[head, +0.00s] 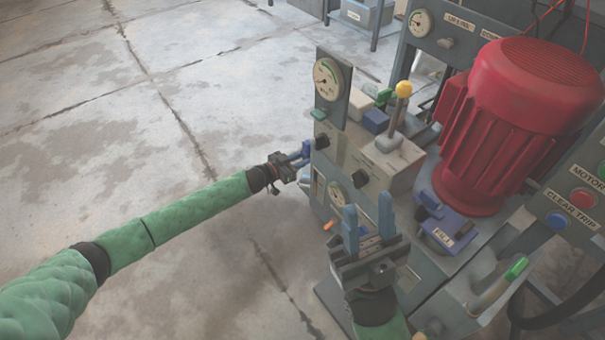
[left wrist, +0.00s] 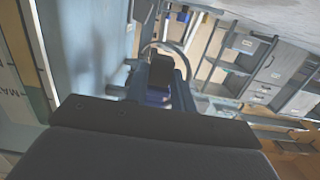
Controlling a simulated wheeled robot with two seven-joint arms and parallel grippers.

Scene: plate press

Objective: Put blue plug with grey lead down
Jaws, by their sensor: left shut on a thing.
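My left gripper (head: 299,156) is beside the left face of the grey press cabinet. It is shut on the blue plug (head: 306,147), which is small and partly hidden by the fingers in the head view. In the left wrist view, the blue plug (left wrist: 155,97) with a dark block above it sits between the fingers of my left gripper (left wrist: 162,82). A grey loop (left wrist: 166,45), possibly its lead, curves behind it. I cannot tell whether the plug touches the cabinet. My right gripper (head: 368,222) is open and empty, with its blue fingers upright in front of the cabinet.
The press cabinet (head: 345,150) carries a gauge (head: 327,79), dark knobs and a yellow-topped lever (head: 403,90). A red motor (head: 515,120) stands on the right, near a blue FILL cap (head: 446,232). The concrete floor (head: 130,130) on the left is clear.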

